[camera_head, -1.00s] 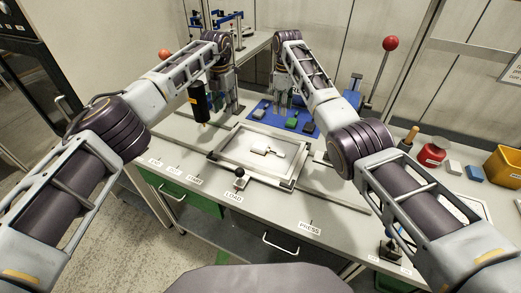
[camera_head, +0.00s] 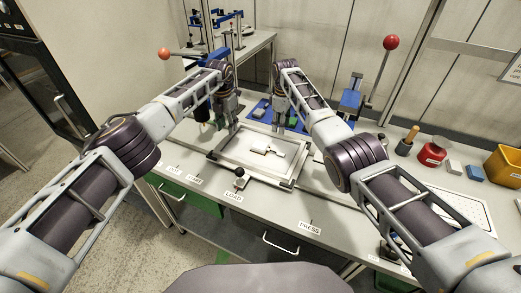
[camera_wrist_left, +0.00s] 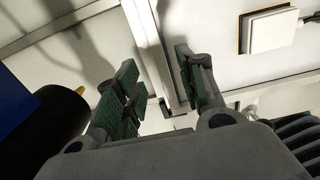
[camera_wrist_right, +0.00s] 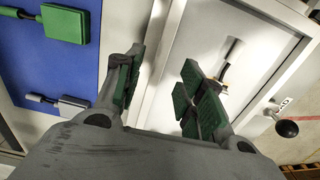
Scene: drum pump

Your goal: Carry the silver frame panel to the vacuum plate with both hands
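The silver frame panel (camera_head: 224,157) lies flat on the workbench, with a white piece and a small tool inside its outline. My left gripper (camera_head: 232,129) is over its far left corner; in the left wrist view its open fingers (camera_wrist_left: 160,90) stand either side of a frame bar (camera_wrist_left: 163,50). My right gripper (camera_head: 278,130) is over the far right side; in the right wrist view its open fingers (camera_wrist_right: 160,88) stand either side of a bar (camera_wrist_right: 156,50). Contact is not clear. A pale dotted plate (camera_head: 462,212) at the right, partly behind my right arm, may be the vacuum plate.
A blue mat (camera_wrist_right: 45,65) with green and grey tools lies behind the frame. A black cylinder (camera_wrist_left: 45,125) stands left of my left gripper. A black knob (camera_head: 240,172) sits at the frame's near edge. A red-ball lever (camera_head: 391,42) and yellow bin (camera_head: 505,165) stand at right.

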